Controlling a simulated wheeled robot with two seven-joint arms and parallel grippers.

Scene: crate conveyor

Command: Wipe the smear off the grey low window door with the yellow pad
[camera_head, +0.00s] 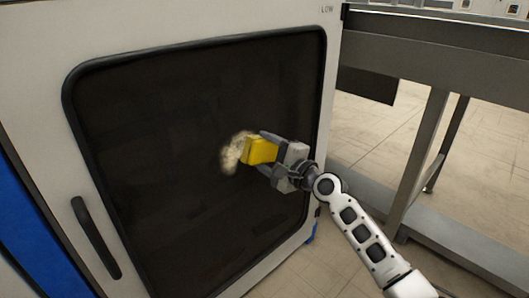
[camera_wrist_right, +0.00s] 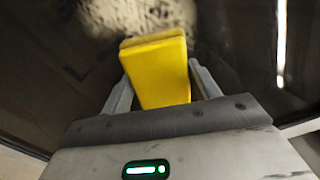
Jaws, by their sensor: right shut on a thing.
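The yellow pad (camera_head: 260,150) is held in my right gripper (camera_head: 271,147), which is shut on it. The pad is in front of the dark window (camera_head: 200,90) of the grey door (camera_head: 200,22), marked LOW. A pale beige smear (camera_head: 231,154) shows on the window just left of the pad, partly hidden behind it. In the right wrist view the yellow pad (camera_wrist_right: 157,72) sits between the two fingers, and the smear (camera_wrist_right: 140,15) lies beyond its far end. I cannot tell whether the pad touches the glass. My left gripper is not in view.
A dark vertical door handle (camera_head: 95,238) stands at the lower left of the door. A blue panel (camera_head: 35,230) is at the left edge. A grey metal frame (camera_head: 430,125) stands to the right over a tiled floor (camera_head: 370,150).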

